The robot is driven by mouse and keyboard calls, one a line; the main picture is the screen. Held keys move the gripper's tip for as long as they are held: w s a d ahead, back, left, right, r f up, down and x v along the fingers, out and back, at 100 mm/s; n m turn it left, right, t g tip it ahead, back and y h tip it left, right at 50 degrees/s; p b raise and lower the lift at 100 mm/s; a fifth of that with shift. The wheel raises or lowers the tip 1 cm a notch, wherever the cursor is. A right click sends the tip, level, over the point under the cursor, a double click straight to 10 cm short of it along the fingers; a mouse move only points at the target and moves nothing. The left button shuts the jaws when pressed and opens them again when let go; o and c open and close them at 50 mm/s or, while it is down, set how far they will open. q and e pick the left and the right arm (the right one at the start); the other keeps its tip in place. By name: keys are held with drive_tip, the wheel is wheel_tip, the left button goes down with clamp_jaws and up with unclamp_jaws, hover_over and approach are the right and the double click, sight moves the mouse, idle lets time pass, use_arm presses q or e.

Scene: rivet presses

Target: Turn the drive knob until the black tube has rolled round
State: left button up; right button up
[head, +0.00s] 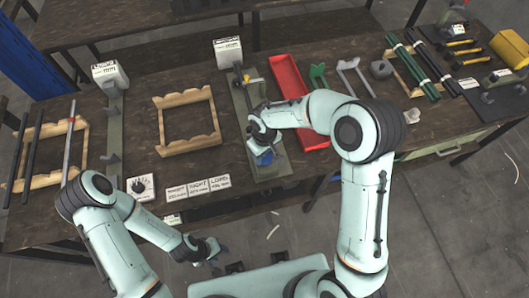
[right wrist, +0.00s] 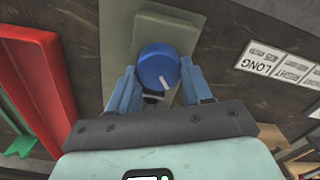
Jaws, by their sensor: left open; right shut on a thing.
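The blue drive knob (right wrist: 158,66) has a white mark on its top and sits on a grey-green base plate (right wrist: 133,40). In the right wrist view, my right gripper (right wrist: 160,85) has its blue fingers on both sides of the knob, shut on it. In the head view, my right gripper (head: 264,155) is at the near end of the central press (head: 272,172), and my arm hides part of it. A dark tube (head: 240,77) seems to lie along this press, but I cannot make it out clearly. My left gripper (head: 207,252) is open and empty, in front of the table.
A red tray (head: 287,75) lies just right of the press. An empty wooden rack (head: 187,120) and label cards (head: 198,187) are to its left. A rack with tubes (head: 48,135) is at far left. Green and black tubes (head: 415,68) lie at the right.

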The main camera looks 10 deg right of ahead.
drive_tip(key=o, duration=1)
drive_tip(key=shift+o, duration=0.2)
wheel_tip(320, 180, up, 14)
drive_tip(key=shift+f+p, duration=0.25)
drive_tip(key=shift+p, duration=0.15)
